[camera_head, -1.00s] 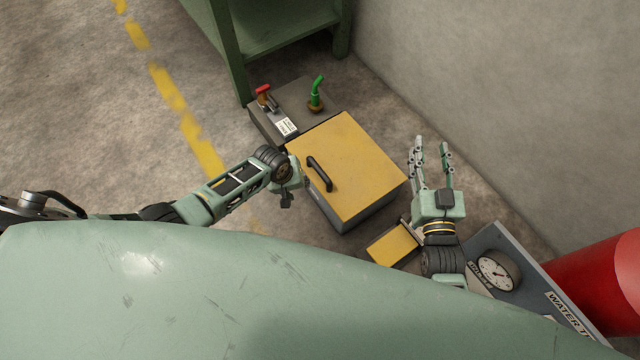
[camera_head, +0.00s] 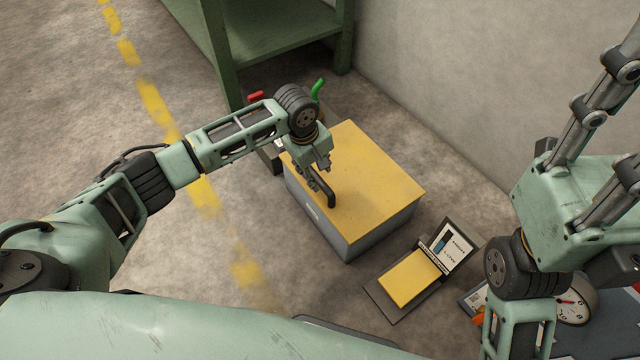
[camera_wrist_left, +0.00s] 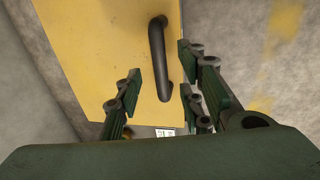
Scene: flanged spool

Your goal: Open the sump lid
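The sump lid (camera_head: 375,175) is a yellow plate lying flat and closed on a grey box (camera_head: 375,232). A black bar handle (camera_head: 328,192) stands near its left edge. My left gripper (camera_head: 316,180) is over that edge, at the handle, and partly hides it. In the left wrist view my left gripper (camera_wrist_left: 160,85) is open, its fingers apart on both sides of the handle (camera_wrist_left: 157,55); I see no grip on it. My right gripper (camera_head: 600,130) is raised at the right, close to the camera; its fingertips run out of the picture.
A small yellow-topped unit with a label panel (camera_head: 410,278) stands on the floor in front of the box. A gauge (camera_head: 575,305) is at lower right. A green pipe (camera_head: 318,88) and red handle (camera_head: 256,97) are behind my left arm. A green bench (camera_head: 270,30) and wall stand behind.

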